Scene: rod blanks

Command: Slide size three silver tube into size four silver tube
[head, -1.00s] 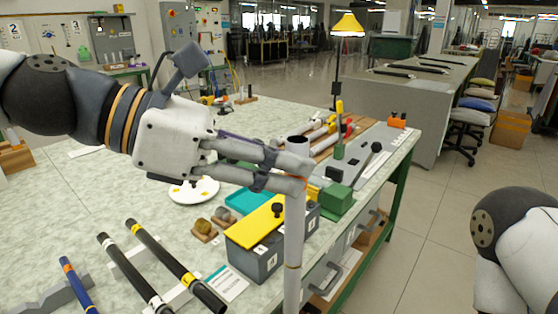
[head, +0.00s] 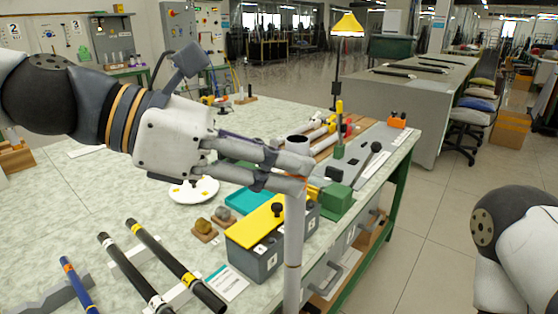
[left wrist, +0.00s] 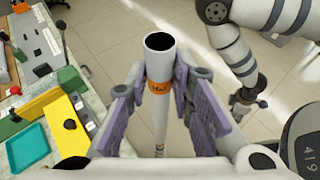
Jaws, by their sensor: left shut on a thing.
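My left gripper (head: 296,172) is shut around a silver-grey tube (head: 293,245) near its top. The tube stands upright in the grip, with its open dark end facing up, beside the table's near right edge. In the left wrist view the tube (left wrist: 159,62) sits between the pads and has an orange band with a label I cannot read surely. A thin yellowish ring shows lower on it; its bottom is out of the head view. What looks like my right gripper (left wrist: 248,104) is small in the left wrist view, apart from the tube; its jaws are unclear. I cannot identify a second silver tube.
Black tubes with white and yellow bands (head: 175,266) and a blue tube (head: 78,284) lie on supports at the table's front left. A grey box with a yellow top (head: 258,222), a teal tray (head: 247,201) and a green block (head: 335,201) stand near the tube. Floor lies right.

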